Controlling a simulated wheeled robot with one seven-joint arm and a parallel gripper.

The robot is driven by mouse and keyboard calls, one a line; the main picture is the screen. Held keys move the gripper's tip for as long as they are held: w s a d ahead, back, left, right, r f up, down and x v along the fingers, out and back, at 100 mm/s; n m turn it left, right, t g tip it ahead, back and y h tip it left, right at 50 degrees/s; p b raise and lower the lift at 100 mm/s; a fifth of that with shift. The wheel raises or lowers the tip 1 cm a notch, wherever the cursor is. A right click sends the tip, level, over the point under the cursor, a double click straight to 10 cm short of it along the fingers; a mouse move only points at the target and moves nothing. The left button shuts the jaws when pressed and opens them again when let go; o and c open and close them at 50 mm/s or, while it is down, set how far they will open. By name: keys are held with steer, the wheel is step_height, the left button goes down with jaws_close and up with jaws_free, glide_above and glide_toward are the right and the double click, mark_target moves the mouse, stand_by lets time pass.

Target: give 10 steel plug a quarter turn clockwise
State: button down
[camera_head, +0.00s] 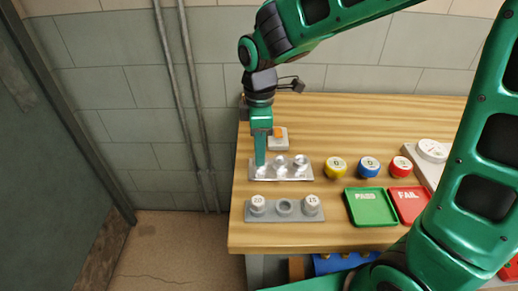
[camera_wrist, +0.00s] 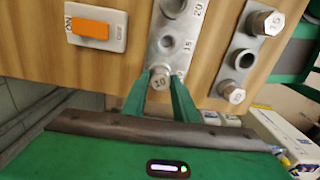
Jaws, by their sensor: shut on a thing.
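The 10 steel plug (camera_wrist: 160,79) sits at the near end of a steel plate (camera_wrist: 161,45) in the wrist view, its number facing the camera. My gripper (camera_wrist: 158,92) has one finger on each side of the plug and is shut on it. In the head view my gripper (camera_head: 260,163) reaches straight down to the left end of the steel plate (camera_head: 281,177) and hides the plug there. The plate is marked 20 and 15 beside its other two positions.
A grey rack (camera_head: 284,216) with plugs 20 (camera_head: 257,203) and 15 (camera_head: 311,203) stands in front. An orange switch (camera_head: 279,134) is behind the plate. Yellow (camera_head: 336,168), blue (camera_head: 368,167) and red (camera_head: 401,166) knobs and PASS (camera_head: 370,212) and FAIL (camera_head: 409,207) trays lie right.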

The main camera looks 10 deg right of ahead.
steer(key=shift+s+d+f, duration=0.1)
steer(key=shift+d+f, duration=0.05)
steer(key=shift+m, duration=1.5)
steer(key=c, duration=1.3)
jaws_free()
steer(key=shift+c, duration=0.2)
steer(key=shift+w+d, duration=0.1)
steer(key=shift+w, duration=0.1)
steer(key=shift+c, duration=1.4)
steer(key=shift+o, duration=0.2)
steer(key=shift+o, duration=0.2)
